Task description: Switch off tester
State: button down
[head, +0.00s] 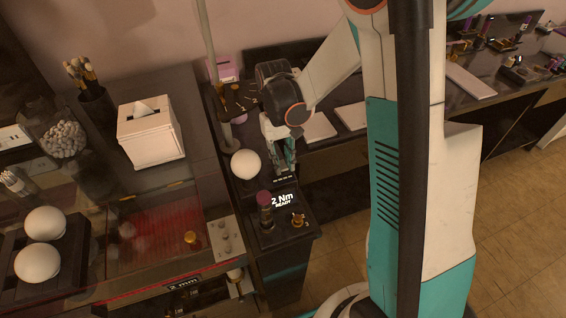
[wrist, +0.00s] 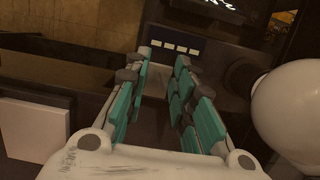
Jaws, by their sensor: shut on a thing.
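The tester appears to be the dark unit with a row of small lit squares, seen in the wrist view (wrist: 175,46) and in the head view (head: 283,179). A white globe bulb (head: 245,164) is at its left. In the wrist view the bulb (wrist: 292,110) is at the right, by a dark round socket. My gripper (head: 288,168) is at the tester's far side, pointing down. In the wrist view its teal-padded fingers (wrist: 164,75) reach toward the lit panel and are shut on a small grey part, mostly hidden between them.
A tissue box (head: 152,135) and two globes (head: 45,224) are at the left. A pale pad (head: 317,127) lies behind my gripper.

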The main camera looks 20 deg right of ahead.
dwell(0.3)
jog(key=c, duration=1.4)
grip_release()
jog(key=shift+o, duration=0.2)
jog(key=shift+w+r, duration=0.1)
jog(key=v, duration=1.1)
jog(key=shift+w+r, duration=0.25)
jog(key=shift+r, duration=0.1)
jog(key=s+r+t, duration=0.3)
jog(key=s+t, duration=0.2)
jog(key=s, duration=0.3)
jog(key=s+r+t, duration=0.4)
jog(key=s, duration=0.5)
jog(key=shift+s+t, duration=0.25)
jog(key=shift+t, duration=0.15)
